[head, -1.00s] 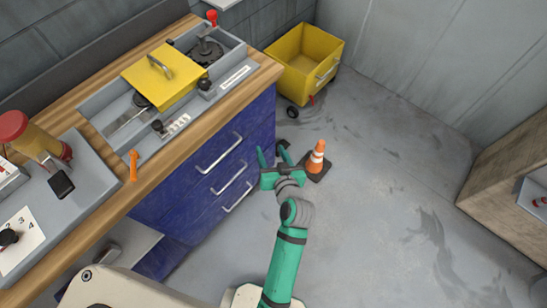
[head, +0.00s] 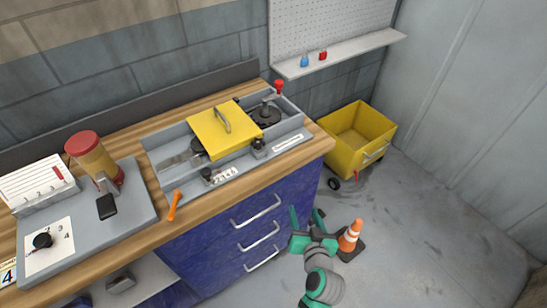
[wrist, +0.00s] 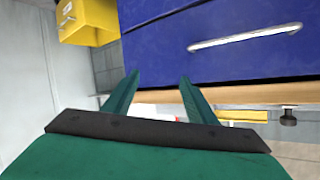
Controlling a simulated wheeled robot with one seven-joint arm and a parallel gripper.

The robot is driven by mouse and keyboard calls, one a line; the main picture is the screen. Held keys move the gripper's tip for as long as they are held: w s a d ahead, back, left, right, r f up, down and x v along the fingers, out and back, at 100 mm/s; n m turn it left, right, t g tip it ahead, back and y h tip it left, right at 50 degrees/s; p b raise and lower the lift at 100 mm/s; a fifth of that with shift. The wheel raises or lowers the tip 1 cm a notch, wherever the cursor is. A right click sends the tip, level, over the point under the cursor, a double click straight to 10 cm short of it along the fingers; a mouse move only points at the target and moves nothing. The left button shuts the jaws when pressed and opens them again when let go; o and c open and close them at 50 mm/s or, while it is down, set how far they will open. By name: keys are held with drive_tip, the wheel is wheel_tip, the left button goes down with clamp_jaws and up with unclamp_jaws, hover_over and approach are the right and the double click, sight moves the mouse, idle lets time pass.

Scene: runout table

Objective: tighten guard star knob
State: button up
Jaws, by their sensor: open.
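The yellow guard (head: 222,131) with its handle lies over the grey runout trough (head: 163,177) on the bench. A black knob (head: 259,148) stands at the guard's front right corner, and another black knob (head: 206,175) sits by a numbered label to its left. I cannot tell which is the guard star knob. My gripper (head: 306,217) is open and empty, in front of the blue drawers and below the bench top. In the wrist view my gripper (wrist: 160,80) points toward the bench edge, with a dark knob (wrist: 288,117) at the right.
An orange lever (head: 174,205) sticks out at the trough's front left. Blue drawers with metal handles (head: 257,212) are close to my gripper. Open floor lies right.

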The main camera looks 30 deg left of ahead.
drive_tip(key=w+a+r+n+g+y, duration=0.4)
drive_tip(key=a+r, duration=0.3)
drive_tip(key=r, duration=0.4)
drive_tip(key=n+g, duration=0.3)
drive_tip(key=n, duration=0.3)
approach(259, 145)
drive_tip(key=x, duration=0.8)
drive_tip(key=shift+w, duration=0.25)
drive_tip(key=shift+d, duration=0.1)
drive_tip(key=c, duration=1.1)
drive_tip(key=shift+o, duration=0.2)
drive_tip(key=shift+s+a+m+t+h, duration=0.1)
drive_tip(key=shift+s+m+t+h, duration=0.05)
drive_tip(key=shift+m+t, duration=0.4)
drive_tip(key=shift+s+a+m+t+h, duration=0.1)
drive_tip(key=shift+s+m+t+h, duration=0.1)
drive_tip(key=shift+m+t, duration=0.3)
drive_tip(key=shift+s+a+m+t+h, duration=0.1)
drive_tip(key=shift+m+t+h, duration=0.35)
drive_tip(key=shift+m+t, duration=0.25)
drive_tip(key=shift+s+a+m+t+h, duration=0.1)
drive_tip(key=shift+m+t+h, duration=0.3)
drive_tip(key=shift+m+t, duration=0.2)
